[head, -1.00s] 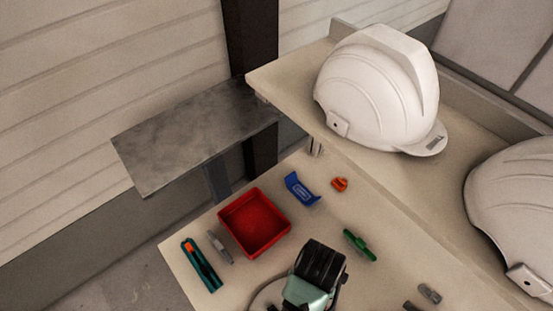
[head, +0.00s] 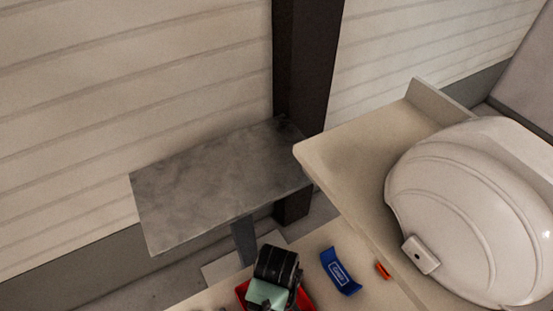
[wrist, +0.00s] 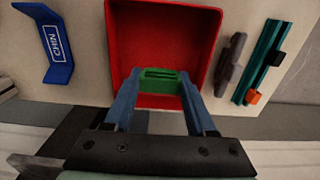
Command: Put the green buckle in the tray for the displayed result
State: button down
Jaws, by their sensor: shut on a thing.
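The green buckle (wrist: 160,86) is between the two blue fingers of my gripper (wrist: 161,75) in the wrist view, and the gripper is shut on it. Behind it in that view is the red tray (wrist: 211,42), whose floor looks empty where it shows. The buckle overlaps the tray's near part; its height above the tray is hard to tell. In the head view my gripper (head: 272,285) covers much of the red tray (head: 242,291) at the bottom edge, and the buckle is hidden. No display is in view.
A blue chin piece (wrist: 55,45) lies beside the tray, also in the head view (head: 340,272). A dark grey piece (wrist: 230,65) and a teal tool (wrist: 262,62) lie on the other side. An orange piece (head: 382,270) and a white helmet (head: 470,210) on a raised shelf are to the right.

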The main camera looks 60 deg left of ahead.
jog(key=shift+f, duration=2.4)
jog(key=shift+f, duration=0.15)
jog(key=shift+c, duration=1.1)
grip_release()
notch_tip(320, 180, up, 12)
jog(key=shift+w+f, duration=0.1)
jog(key=shift+r, duration=0.25)
